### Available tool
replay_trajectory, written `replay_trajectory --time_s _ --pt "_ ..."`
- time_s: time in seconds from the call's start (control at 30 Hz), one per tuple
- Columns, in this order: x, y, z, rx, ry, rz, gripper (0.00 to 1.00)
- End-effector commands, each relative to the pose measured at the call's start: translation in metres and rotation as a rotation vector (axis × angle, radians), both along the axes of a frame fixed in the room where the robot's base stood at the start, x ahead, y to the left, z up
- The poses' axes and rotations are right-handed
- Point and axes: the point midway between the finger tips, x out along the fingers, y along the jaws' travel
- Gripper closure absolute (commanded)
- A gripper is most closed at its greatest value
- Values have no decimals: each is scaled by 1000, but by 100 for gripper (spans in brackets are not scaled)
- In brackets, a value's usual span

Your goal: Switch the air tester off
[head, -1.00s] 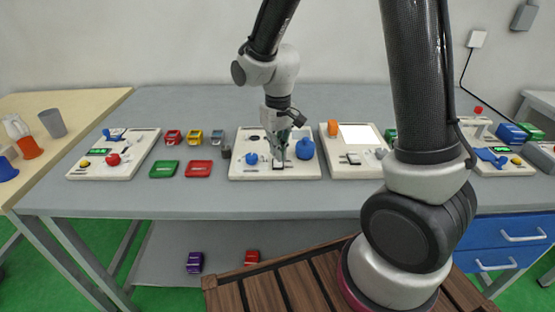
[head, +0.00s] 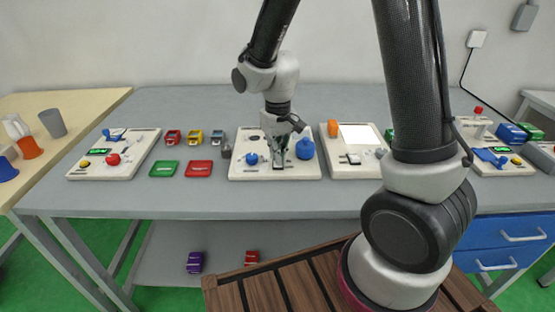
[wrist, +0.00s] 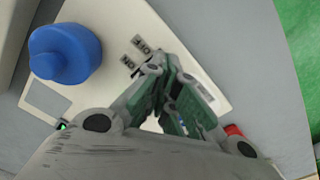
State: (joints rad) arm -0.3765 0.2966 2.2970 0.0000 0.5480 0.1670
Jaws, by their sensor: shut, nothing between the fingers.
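A white tester panel (head: 240,174) lies on the grey table in the middle of the head view, with a large blue bulb-like part (head: 305,149) and a smaller blue knob (head: 251,159). I take it to be the air tester. My gripper (head: 279,165) points down over the panel's front middle, its fingers shut and empty. In the wrist view the fingertips of my gripper (wrist: 167,66) are beside the OFF label (wrist: 141,43) and ON label (wrist: 127,62). The switch is mostly hidden by the fingers; its position and any contact cannot be told. A small green light (wrist: 63,126) shows.
Another white panel (head: 355,170) with an orange part stands close on the right. On the left are a green tray (head: 164,169), a red tray (head: 199,169), several small coloured blocks and a further panel (head: 85,171). The front strip of table is clear.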

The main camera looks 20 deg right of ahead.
Motion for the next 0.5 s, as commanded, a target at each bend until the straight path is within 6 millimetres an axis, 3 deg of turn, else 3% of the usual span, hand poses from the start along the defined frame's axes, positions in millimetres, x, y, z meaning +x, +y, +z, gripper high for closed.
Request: replay_trajectory --time_s 0.5 --pt "0 0 -5 0 0 0 100"
